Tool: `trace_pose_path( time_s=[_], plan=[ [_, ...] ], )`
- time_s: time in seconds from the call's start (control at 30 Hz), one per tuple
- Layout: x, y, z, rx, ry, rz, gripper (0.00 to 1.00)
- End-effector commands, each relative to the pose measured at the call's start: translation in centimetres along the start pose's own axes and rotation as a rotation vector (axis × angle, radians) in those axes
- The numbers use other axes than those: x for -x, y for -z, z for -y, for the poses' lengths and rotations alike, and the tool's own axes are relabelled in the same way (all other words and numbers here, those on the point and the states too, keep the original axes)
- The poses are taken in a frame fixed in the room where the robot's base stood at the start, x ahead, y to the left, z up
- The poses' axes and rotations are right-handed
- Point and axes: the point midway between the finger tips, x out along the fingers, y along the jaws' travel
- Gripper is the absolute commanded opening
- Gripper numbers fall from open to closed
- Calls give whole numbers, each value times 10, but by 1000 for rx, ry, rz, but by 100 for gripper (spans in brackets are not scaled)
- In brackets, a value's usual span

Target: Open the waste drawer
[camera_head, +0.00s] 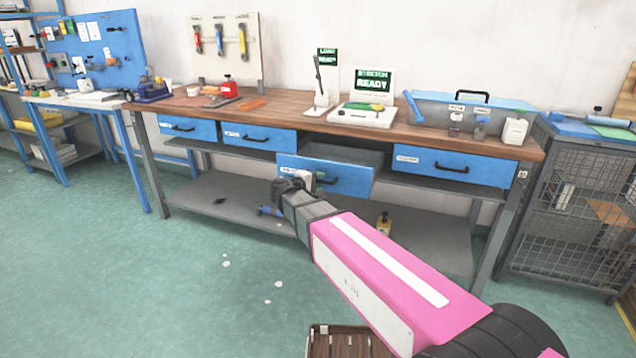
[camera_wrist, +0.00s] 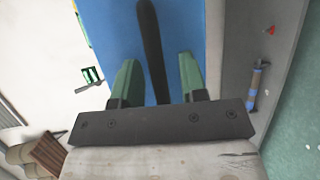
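A blue drawer (camera_head: 345,178) under the middle of the bench stands pulled out, farther forward than its neighbours; its label is too small to read. Its black bar handle shows in the wrist view (camera_wrist: 152,45). My gripper (camera_head: 292,186) is at the front of this drawer, partly hiding it in the head view. In the wrist view, the green fingers of my gripper (camera_wrist: 158,78) stand apart, one on each side of the handle, with gaps visible between fingers and handle. Blue drawers at left (camera_head: 188,128), centre left (camera_head: 258,137) and right (camera_head: 452,166) look closed.
A grey lower shelf (camera_head: 235,200) holds a yellow bottle (camera_head: 384,224) and a blue tool (camera_head: 268,211). A wire cage (camera_head: 580,210) stands at right. Green floor at front left is mostly clear.

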Motion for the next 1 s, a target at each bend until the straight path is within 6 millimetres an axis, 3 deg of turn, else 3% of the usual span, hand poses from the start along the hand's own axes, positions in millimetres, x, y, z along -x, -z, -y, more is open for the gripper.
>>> trace_pose_path(
  time_s=[0.27, 0.7, 1.0],
  plan=[
    [16, 0, 0, 0, -1, -1, 39],
    [90, 0, 0, 0, -1, -2, 39],
    [108, 0, 0, 0, 0, 0, 39]
  ],
)
